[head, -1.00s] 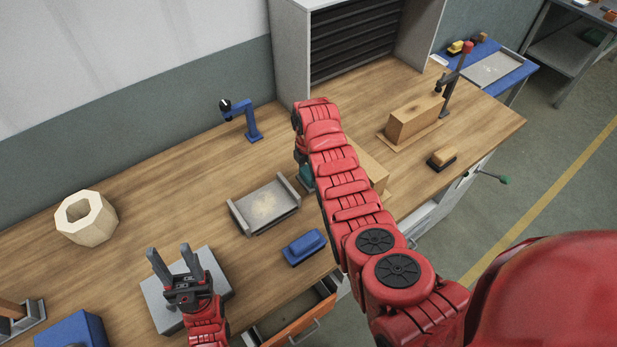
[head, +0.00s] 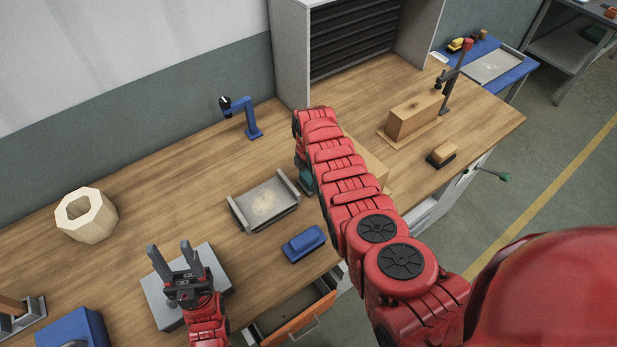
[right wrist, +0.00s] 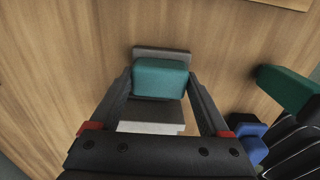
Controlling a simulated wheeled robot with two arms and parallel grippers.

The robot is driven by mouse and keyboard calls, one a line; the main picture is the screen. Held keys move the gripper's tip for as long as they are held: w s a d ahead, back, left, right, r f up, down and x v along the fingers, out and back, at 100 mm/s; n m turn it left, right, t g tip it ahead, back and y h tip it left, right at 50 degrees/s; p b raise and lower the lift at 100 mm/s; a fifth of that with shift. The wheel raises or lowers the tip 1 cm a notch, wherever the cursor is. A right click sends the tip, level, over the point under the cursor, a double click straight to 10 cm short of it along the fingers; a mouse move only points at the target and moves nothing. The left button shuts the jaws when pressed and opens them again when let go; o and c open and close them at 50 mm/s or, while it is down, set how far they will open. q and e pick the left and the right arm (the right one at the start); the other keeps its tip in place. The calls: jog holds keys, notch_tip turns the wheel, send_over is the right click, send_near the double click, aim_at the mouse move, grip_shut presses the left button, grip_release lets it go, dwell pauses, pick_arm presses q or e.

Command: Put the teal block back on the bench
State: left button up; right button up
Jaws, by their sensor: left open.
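The teal block (right wrist: 160,78) sits between the two fingers of my right gripper (right wrist: 160,80) in the right wrist view. The fingers press against its left and right sides. In the head view a sliver of the teal block (head: 306,181) shows beside my right arm, which hides most of that gripper. A grey piece (right wrist: 160,52) shows behind and below the block; I cannot tell whether they touch. The wooden bench (head: 150,195) spans the head view. My left gripper (head: 172,257) is open and empty above a grey plate (head: 158,300).
A grey tray (head: 240,217) and a blue block (head: 303,244) lie near the bench's front, left of my right arm. An orange drawer (head: 305,320) stands open below. A wooden ring (head: 85,215), blue stand (head: 250,122) and wooden block (head: 412,118) also stand on the bench.

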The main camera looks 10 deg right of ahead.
jog(key=shift+o, duration=1)
